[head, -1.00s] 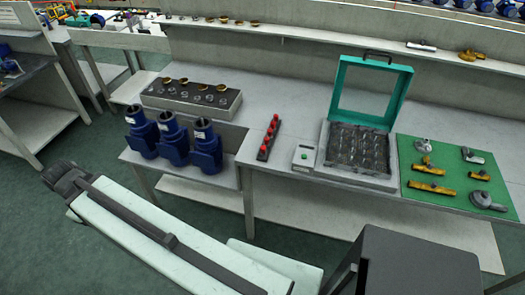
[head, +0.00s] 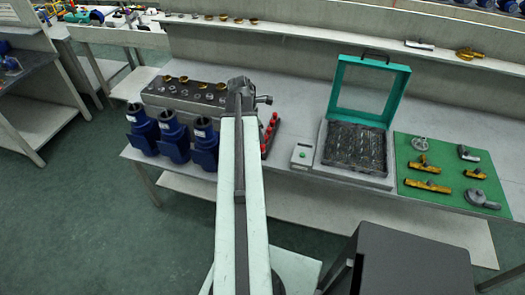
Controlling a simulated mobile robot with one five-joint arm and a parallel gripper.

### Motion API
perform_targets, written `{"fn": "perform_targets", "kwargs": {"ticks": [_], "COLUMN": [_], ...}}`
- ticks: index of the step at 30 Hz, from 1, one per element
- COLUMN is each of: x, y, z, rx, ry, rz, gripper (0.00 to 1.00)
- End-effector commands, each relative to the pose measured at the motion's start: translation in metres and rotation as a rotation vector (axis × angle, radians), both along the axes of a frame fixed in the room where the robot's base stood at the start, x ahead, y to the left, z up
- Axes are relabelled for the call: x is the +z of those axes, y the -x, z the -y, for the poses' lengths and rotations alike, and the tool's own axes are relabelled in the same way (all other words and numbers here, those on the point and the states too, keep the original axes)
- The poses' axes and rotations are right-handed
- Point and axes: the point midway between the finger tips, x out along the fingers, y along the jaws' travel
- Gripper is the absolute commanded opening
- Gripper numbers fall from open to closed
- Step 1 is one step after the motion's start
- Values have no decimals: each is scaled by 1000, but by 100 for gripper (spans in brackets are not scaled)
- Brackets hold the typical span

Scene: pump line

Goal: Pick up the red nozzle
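Several red nozzles (head: 267,133) stand in a row on a narrow dark strip on the table, just right of my arm's far end. My arm hides part of the strip's left side. My gripper (head: 242,88) is at the far end of the arm, in front of the grey block and left of the red row. It looks apart from the nozzles, though its height above the table is unclear. Its fingers are too small and turned away to show whether they are open or shut.
Three blue pump bodies (head: 173,138) stand left of my arm. Behind them is a grey block (head: 190,92) with brass and grey rings. A small white box (head: 303,154), an open teal case (head: 336,110) and a green mat (head: 408,150) with fittings lie to the right.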

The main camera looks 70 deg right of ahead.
Motion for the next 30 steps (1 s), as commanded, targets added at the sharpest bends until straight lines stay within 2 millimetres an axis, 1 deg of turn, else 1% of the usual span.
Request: {"fn": "perform_targets", "kwargs": {"ticks": [1, 2, 8, 11, 15, 18, 25, 26, 27, 29, 30], "x": [-14, -17, -20, -33, -59, -71, -67, -67, -67, -67, -67], "y": [1, 2, 4, 5, 8, 11, 12, 12, 12, 12, 12], "z": [1, 2, 2, 2, 1, 4, 5, 5, 5, 5, 5], "rx": [-1, -1, -2, -2, -3, -3, -3, -3, -3, -3, -3], "ry": [0, 0, 0, 0, 1, 1, 1, 1, 1, 1, 1], "rz": [0, 0, 0, 0, 0, 2, 2, 2, 2, 2, 2], "gripper": [32, 32, 32, 32, 32, 32, 32, 26, 15, 0, 0]}}
